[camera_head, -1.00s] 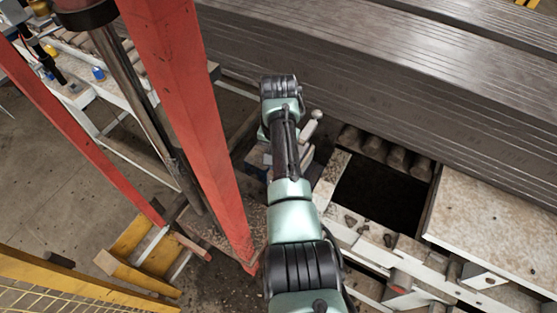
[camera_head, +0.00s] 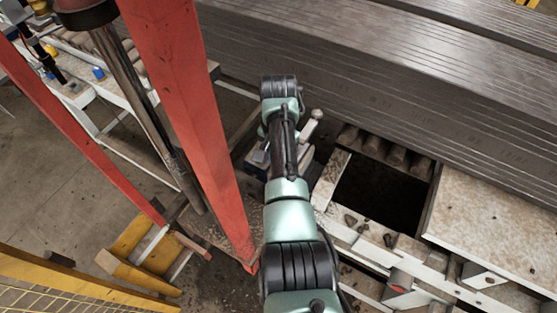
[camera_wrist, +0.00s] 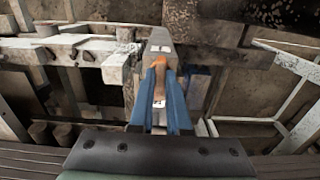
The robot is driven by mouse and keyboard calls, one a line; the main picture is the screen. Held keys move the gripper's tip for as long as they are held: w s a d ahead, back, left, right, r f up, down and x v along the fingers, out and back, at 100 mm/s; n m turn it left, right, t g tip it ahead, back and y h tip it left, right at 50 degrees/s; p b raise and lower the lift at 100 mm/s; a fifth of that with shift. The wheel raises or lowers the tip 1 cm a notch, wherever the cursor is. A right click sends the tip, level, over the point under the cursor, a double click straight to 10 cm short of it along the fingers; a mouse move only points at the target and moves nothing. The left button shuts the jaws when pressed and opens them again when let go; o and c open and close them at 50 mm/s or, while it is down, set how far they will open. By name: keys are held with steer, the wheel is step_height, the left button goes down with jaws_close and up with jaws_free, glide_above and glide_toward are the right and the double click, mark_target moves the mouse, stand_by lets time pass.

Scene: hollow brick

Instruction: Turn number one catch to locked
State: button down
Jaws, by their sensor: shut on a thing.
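In the wrist view, my gripper (camera_wrist: 160,78) has two blue fingers closed from both sides on an orange-brown catch handle (camera_wrist: 158,68). A grey metal plate (camera_wrist: 159,40) extends beyond the fingertips. A small white tag with a dark mark (camera_wrist: 158,104) shows between the fingers; I cannot read its number for certain. In the head view my own arm hides the gripper and most of the catch. I cannot tell from these views whether the catch is at its locked position.
A red post (camera_head: 190,120) stands close left of my arm. A stack of long grey boards (camera_head: 400,90) lies beyond it. A pale lever with a round knob (camera_head: 316,114) is just right of my wrist. A dark opening (camera_head: 380,195) lies to the right, within a pale frame.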

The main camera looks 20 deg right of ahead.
steer(key=c, duration=0.9)
jaws_free()
steer(key=shift+r, duration=0.1)
steer(key=shift+r+p, duration=0.35)
steer(key=shift+r, duration=6.15)
steer(key=shift+d+f, duration=0.1)
